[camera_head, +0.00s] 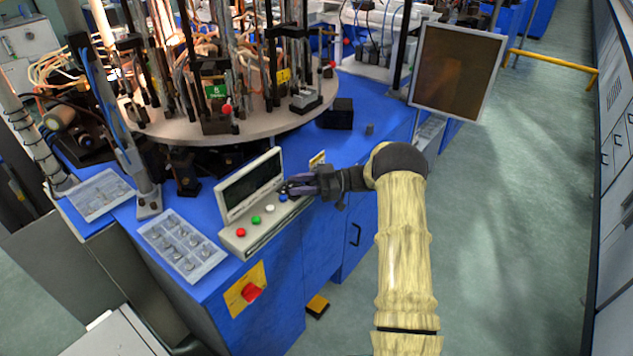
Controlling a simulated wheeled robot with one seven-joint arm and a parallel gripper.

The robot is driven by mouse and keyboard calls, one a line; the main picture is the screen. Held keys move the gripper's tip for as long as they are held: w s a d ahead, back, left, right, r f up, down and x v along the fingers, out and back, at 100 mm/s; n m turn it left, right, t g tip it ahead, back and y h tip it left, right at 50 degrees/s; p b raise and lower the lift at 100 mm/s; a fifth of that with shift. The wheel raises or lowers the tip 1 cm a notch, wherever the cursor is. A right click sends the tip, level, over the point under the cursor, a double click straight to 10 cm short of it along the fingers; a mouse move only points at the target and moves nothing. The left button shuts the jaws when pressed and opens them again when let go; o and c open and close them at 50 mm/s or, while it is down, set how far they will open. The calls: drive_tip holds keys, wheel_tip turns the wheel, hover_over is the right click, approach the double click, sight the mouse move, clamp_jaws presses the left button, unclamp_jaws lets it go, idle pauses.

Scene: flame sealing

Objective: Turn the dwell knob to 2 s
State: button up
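A pale control box (262,229) with a dark screen (250,185) stands on the blue bench edge. Its sloped front carries a red button (241,232), a green button (256,220), a white button (269,208) and a blue button (283,197) in a row. My gripper (290,187) reaches in from the right, its dark fingers over the box's right end, just past the blue button. I cannot make out the dwell knob; the fingers cover that end of the panel. Whether they touch or grip anything is too small to tell. No setting can be read.
A round turntable (250,125) crowded with rods and tubes stands behind the box. Clear part trays (182,246) lie to its left. A red stop button (251,292) on a yellow plate is on the bench front. The floor (530,220) at right is clear.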

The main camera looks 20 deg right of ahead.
drive_tip(key=s+d+b, duration=0.1)
drive_tip(key=s+d, duration=0.1)
drive_tip(key=d, duration=1.5)
drive_tip(key=shift+s, duration=0.2)
